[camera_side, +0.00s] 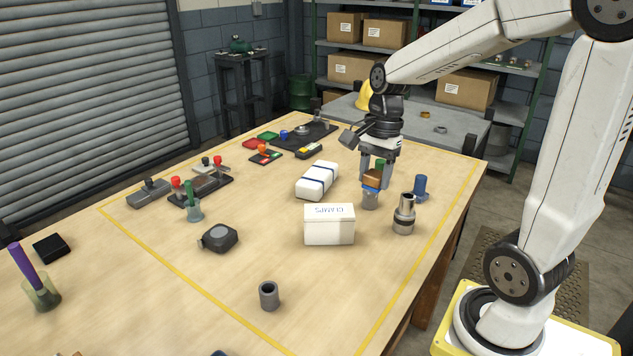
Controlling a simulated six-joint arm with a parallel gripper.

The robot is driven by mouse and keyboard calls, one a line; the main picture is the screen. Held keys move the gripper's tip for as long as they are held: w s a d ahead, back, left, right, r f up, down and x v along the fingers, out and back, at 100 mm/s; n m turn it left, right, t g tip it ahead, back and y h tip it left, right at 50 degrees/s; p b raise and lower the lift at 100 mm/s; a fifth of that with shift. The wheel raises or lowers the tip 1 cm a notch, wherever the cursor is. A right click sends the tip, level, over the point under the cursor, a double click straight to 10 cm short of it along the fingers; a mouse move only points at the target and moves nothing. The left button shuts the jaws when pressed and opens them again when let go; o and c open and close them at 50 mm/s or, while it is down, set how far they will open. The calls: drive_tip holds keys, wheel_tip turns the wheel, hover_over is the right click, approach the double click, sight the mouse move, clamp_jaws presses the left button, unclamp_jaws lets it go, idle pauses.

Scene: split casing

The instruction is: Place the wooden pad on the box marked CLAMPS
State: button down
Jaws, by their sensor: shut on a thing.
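The white box marked CLAMPS (329,228) stands on the wooden table near the middle, its lettering upside down in this view. My gripper (375,177) points down, behind and to the right of that box. It is shut on the small brown wooden pad (373,179). A bit of green shows between the fingers above the pad. A grey cylinder with a blue top (370,200) shows directly below the pad; I cannot tell whether they touch. The fingers partly hide the pad.
A metal socket (404,215) and a blue peg (420,186) stand to the right. A white bundle with dark bands (317,180) lies behind the box. A tape measure (218,238) and a grey cup (269,295) are in front. The table front right is clear.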

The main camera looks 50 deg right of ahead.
drive_tip(key=shift+s+r, duration=0.25)
drive_tip(key=shift+s, duration=0.35)
drive_tip(key=w+d+f, duration=0.2)
drive_tip(key=w+f, duration=0.2)
drive_tip(key=w, duration=0.5)
hover_over(328, 211)
drive_tip(key=s, duration=0.1)
wheel_tip(328, 211, down, 4)
drive_tip(key=shift+s+d+f, duration=0.1)
drive_tip(key=shift+s+f, duration=0.05)
drive_tip(key=shift+f, duration=0.05)
drive_tip(key=shift+w+d+f, duration=0.1)
drive_tip(key=shift+w+f, duration=0.3)
drive_tip(key=shift+f, duration=0.1)
drive_tip(key=shift+w+f, duration=0.25)
drive_tip(key=shift+f, duration=1.55)
drive_tip(key=shift+f, duration=0.2)
